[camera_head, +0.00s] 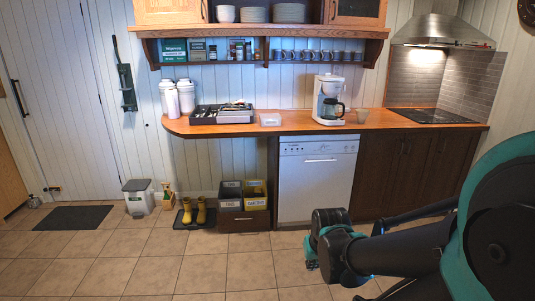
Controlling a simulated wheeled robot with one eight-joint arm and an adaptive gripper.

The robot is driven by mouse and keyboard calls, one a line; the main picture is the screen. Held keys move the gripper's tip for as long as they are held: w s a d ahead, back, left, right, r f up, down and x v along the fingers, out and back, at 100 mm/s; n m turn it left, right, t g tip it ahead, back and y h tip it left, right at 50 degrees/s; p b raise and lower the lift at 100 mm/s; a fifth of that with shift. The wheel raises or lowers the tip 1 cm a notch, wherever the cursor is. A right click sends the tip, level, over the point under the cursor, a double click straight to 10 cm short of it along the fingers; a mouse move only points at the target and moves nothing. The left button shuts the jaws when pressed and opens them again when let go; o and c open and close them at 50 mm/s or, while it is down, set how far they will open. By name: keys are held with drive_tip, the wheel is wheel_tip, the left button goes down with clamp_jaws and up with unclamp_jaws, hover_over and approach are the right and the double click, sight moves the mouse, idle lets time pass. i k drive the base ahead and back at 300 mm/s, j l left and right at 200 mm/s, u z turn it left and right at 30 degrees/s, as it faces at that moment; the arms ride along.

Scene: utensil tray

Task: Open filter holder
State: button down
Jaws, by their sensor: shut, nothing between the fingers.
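A white coffee maker (324,86) stands upright on the wooden counter (250,129), with a dark glass carafe (333,108) in its lower part. The filter holder is in the upper body of the coffee maker and is too small to make out; I cannot tell whether it is open. My gripper (312,264) hangs low in front of the dishwasher, well below the counter and apart from the coffee maker. It is shut and holds nothing.
A utensil tray (220,116) is farther left. A white dishwasher (317,185) is below.

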sight(330, 89)
drive_tip(key=i+z, duration=0.3)
drive_tip(key=i, duration=0.25)
drive_tip(key=i+j+z, duration=0.1)
drive_tip(key=i+z, duration=0.15)
drive_tip(key=i, duration=0.25)
drive_tip(key=i+j+z, duration=0.3)
drive_tip(key=i, duration=0.25)
drive_tip(key=i+l+z, duration=0.3)
drive_tip(key=i+z, duration=0.25)
drive_tip(key=i, duration=0.3)
